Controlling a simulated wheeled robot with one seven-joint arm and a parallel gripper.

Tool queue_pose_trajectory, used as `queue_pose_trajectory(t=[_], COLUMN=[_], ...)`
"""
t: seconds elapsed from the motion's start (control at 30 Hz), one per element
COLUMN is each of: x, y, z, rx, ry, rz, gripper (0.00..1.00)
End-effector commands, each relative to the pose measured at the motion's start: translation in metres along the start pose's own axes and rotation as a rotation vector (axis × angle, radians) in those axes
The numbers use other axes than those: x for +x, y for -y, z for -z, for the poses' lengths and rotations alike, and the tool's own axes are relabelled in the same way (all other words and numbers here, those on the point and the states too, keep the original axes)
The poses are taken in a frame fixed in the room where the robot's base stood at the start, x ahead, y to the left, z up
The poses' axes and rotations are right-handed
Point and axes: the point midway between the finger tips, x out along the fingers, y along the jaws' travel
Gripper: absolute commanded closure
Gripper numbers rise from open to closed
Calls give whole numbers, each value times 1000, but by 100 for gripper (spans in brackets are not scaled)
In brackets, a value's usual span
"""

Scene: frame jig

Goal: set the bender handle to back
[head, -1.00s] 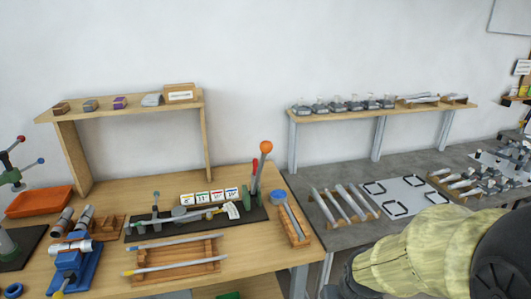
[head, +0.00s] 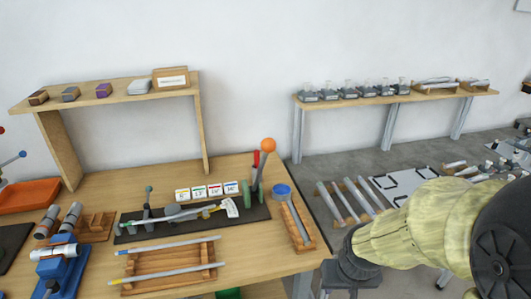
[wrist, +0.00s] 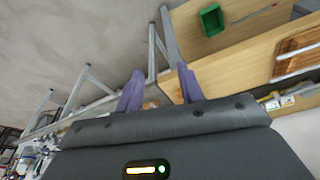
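The bender (head: 200,213) sits on a dark base plate on the wooden bench in the head view. Its handle, a grey lever with an orange ball (head: 267,145) on top, stands nearly upright at the plate's right end. In the head view my arm is at the lower right, well apart from the handle. The bender handle cannot be made out in the wrist view.
A wooden tray with a blue-capped cylinder (head: 281,190) is right of the bender. A rod rack (head: 212,256) lies in front, and number cards (head: 207,190) stand behind. A blue clamp (head: 66,262) is at left. A shelf (head: 120,97) rises behind.

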Motion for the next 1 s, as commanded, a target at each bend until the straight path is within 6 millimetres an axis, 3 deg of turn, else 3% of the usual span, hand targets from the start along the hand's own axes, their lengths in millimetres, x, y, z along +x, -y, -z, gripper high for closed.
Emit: queue_pose_trajectory(t=[0.13, 0.23, 0.43, 0.6, 0.7, 0.9, 1.0], x=[1, 2, -11, -49, -77, -126, -139], y=[-1, -3, -3, 17, 37, 86, 100], z=[4, 18, 75, 124, 140, 146, 143], rx=[-1, -9, -57, -138, -202, -341, -380], ry=[-23, -101, -440, -793, -985, -1263, -1322], rz=[-3, -13, -23, 25, 83, 237, 288], gripper=[62, 62, 62, 62, 62, 62, 62])
